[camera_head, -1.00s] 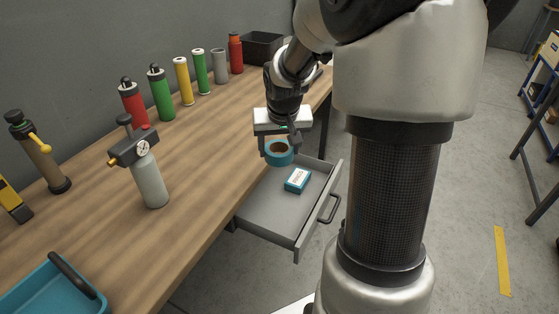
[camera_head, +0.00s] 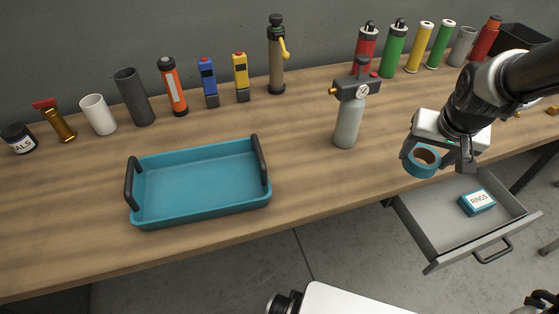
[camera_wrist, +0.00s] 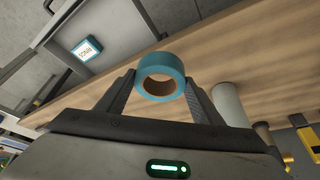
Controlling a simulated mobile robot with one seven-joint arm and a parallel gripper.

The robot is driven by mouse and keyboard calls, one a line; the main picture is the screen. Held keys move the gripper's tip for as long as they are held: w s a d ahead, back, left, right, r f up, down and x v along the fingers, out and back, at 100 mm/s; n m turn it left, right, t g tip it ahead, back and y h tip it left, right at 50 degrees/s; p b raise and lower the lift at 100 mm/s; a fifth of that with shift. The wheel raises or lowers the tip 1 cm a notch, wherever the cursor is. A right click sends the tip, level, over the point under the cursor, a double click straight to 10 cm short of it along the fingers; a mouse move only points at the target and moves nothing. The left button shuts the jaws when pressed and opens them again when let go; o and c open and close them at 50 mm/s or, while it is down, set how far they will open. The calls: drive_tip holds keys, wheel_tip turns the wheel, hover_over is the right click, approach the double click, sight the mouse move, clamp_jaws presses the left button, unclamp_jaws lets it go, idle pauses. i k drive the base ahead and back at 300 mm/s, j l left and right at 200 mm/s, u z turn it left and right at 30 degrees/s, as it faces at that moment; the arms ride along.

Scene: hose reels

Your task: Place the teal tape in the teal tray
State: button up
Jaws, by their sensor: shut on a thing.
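The teal tape (camera_head: 422,161) is a ring-shaped roll with a brown core. My gripper (camera_head: 438,158) is shut on it and holds it in the air near the bench's front edge, close to the open drawer. In the wrist view the tape (camera_wrist: 161,77) sits between the two fingers, with its hole facing the camera. The teal tray (camera_head: 200,180) stands on the bench at the left in the head view. It is empty and has a dark handle at each end. My gripper is well to the right of it.
A grey bottle with a gauge (camera_head: 349,112) stands on the bench between the tray and my gripper. Several bottles and tools line the wall. The open drawer (camera_head: 440,215) holds a teal box labelled RINGS (camera_head: 477,201).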

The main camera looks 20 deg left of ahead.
sight(232, 183)
drive_tip(key=k+j, duration=0.5)
drive_tip(key=k+j+u, duration=0.15)
drive_tip(key=u, duration=0.3)
drive_tip(key=k+j+u, duration=0.25)
drive_tip(key=u, duration=0.2)
drive_tip(key=i+j+u, duration=0.1)
drive_tip(key=i+u, duration=0.2)
drive_tip(key=i, duration=0.2)
